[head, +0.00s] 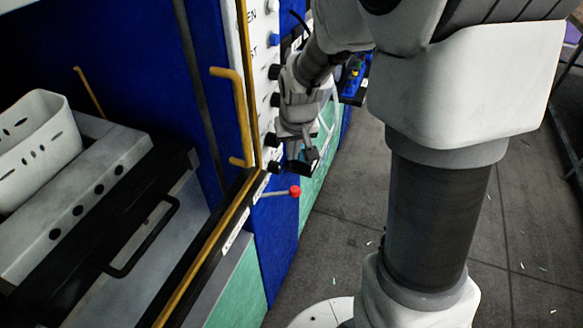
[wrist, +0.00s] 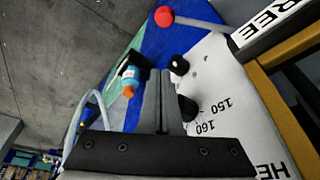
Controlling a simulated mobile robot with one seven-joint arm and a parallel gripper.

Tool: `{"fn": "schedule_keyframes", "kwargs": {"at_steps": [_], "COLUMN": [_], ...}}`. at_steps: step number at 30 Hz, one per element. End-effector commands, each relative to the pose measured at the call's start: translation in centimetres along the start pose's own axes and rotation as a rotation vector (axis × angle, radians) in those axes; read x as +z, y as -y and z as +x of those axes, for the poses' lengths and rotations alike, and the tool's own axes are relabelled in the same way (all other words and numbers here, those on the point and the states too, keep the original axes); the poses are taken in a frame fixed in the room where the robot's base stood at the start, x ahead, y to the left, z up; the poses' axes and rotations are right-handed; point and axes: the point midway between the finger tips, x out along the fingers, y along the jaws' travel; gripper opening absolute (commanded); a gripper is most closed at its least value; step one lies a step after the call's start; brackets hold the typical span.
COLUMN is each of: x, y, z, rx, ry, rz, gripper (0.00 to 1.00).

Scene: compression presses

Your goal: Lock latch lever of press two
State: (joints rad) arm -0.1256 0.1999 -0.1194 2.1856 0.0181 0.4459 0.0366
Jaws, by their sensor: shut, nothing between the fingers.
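The latch lever (head: 278,193) is a thin grey rod with a red ball end (head: 295,191), sticking out to the right from the press front low on the panel edge. In the wrist view the red ball (wrist: 164,16) is at the top, with its rod running right toward a white label. My gripper (head: 309,157) is shut and empty beside the panel, just above the red ball in the head view. Its shut fingers (wrist: 160,74) show in the wrist view, apart from the ball. Which press this is cannot be read.
A white control panel (head: 262,75) with black knobs (wrist: 178,65) stands close to my gripper. A yellow door handle (head: 243,115) juts out at left. A black drawer handle (head: 145,240) and white basket (head: 38,145) are further left. Grey floor (head: 335,235) is open at right.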

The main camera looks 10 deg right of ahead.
Motion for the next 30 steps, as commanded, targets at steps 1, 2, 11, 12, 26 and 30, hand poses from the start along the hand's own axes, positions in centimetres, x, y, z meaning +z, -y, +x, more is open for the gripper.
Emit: {"fn": "schedule_keyframes", "kwargs": {"at_steps": [1, 2, 11, 12, 26, 30], "x": [0.0, 0.1, 0.1, 0.1, 2.5, 3.3], "y": [0.0, 0.0, 0.0, 0.0, 0.0, 0.0], "z": [0.3, 0.6, 5.2, 5.9, 8.3, 8.0], "rx": [0.0, 0.0, 0.0, 0.0, 0.0, 0.0], "ry": [0.002, 0.002, 0.005, 0.005, 0.0, 0.0], "rz": [0.0, 0.0, 0.0, 0.0, 0.0, 0.0], "gripper": [0.0, 0.0, 0.0, 0.0, 0.0, 0.0]}}
